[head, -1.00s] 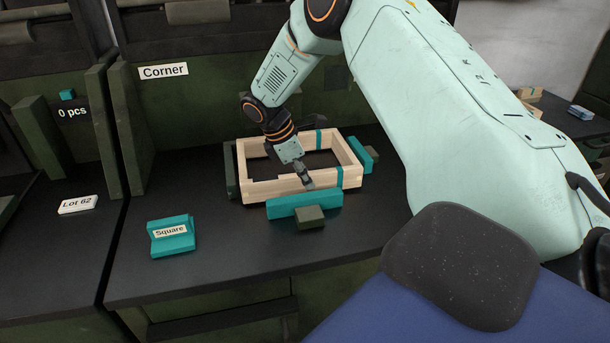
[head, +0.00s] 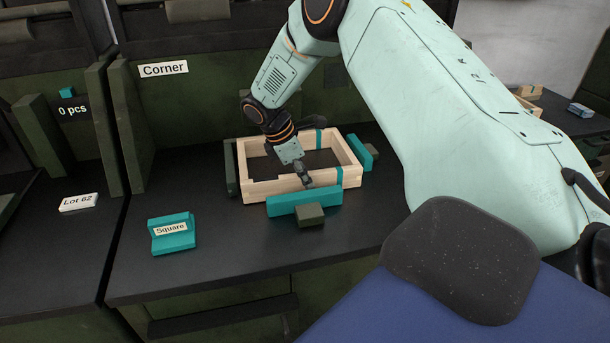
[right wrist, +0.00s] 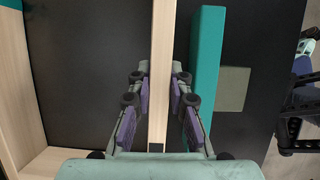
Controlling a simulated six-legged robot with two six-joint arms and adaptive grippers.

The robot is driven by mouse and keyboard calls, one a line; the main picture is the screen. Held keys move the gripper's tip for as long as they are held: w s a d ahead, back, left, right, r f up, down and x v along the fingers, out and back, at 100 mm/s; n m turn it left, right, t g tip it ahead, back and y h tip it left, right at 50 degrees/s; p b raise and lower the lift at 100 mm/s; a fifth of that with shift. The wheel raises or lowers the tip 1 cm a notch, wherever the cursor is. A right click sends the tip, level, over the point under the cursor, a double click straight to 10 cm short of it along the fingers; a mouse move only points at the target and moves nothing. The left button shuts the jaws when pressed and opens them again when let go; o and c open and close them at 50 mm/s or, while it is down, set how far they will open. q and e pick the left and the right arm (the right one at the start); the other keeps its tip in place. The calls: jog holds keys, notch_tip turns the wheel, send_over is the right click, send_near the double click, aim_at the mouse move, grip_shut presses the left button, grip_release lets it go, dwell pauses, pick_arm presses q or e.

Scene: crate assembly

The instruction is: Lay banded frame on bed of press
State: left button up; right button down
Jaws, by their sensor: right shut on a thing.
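The banded frame (head: 277,190), a pale wooden rectangle with teal bands, sits at the dark bench station under the "Corner" sign. One teal band (head: 339,177) crosses its near wall close to the right corner, another its far wall. My right gripper (head: 306,180) reaches down at the near wall. In the right wrist view the fingers (right wrist: 159,98) straddle that wall (right wrist: 161,50) and are shut on it. A teal bar (head: 290,205) lies along the near side, also in the right wrist view (right wrist: 207,60), with a narrow gap to the wall. My left gripper is out of view.
A green block (head: 310,215) backs the near teal bar. Another teal bar (head: 361,153) stands right of the frame, a dark green rail (head: 230,168) left. A teal "Square" holder (head: 172,236) stands at front left. Bare bench (head: 215,265) lies between.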

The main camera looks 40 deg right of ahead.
jog(key=c, duration=1.2)
grip_release()
jog(key=shift+o, duration=0.2)
jog(key=shift+f, duration=0.1)
notch_tip(320, 180, up, 8)
jog(key=p, duration=0.9)
